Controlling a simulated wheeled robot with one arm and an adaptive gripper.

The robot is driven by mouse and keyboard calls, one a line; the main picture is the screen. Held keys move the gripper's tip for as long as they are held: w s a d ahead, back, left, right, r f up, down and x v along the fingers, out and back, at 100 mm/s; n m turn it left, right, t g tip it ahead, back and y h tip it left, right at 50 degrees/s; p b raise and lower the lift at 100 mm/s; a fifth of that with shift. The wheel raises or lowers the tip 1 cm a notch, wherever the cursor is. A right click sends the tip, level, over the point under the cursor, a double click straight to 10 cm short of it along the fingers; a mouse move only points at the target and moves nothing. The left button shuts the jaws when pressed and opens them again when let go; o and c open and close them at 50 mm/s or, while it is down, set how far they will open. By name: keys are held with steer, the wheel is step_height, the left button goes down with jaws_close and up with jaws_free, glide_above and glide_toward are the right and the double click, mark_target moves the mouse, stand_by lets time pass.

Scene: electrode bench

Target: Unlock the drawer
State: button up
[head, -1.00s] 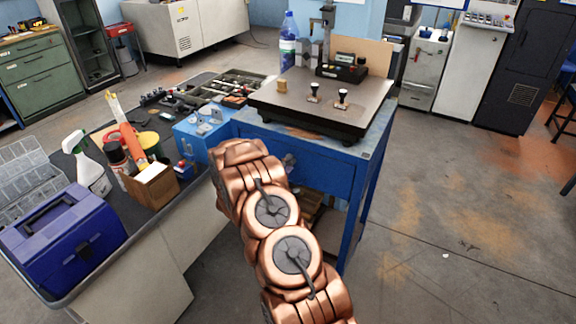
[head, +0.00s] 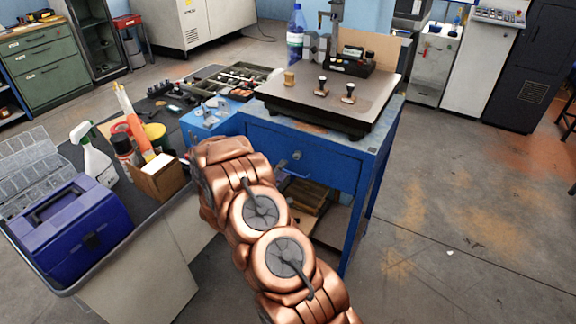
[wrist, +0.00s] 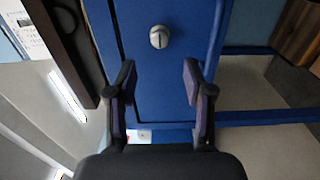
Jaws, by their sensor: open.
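The blue drawer (head: 330,166) sits under the thick-topped bench and its front looks flush with the frame. Its round silver lock (head: 297,155) shows just right of my arm in the head view. In the wrist view the lock (wrist: 159,37) has a dark slot line across it and stands out from the blue drawer front (wrist: 165,80). My gripper (wrist: 158,72) is open and empty, its two dark fingers apart. The lock lies beyond the fingertips, roughly centred between them, with no touch visible.
A dark surface plate (head: 335,105) on the bench carries small stamps and a gauge stand. An open shelf with wooden boards (head: 305,200) is under the drawer. A cluttered table (head: 190,215) with a blue toolbox (head: 70,228) stands left. The floor (head: 450,230) at right is clear.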

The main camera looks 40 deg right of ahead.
steer(key=shift+v, duration=1.85)
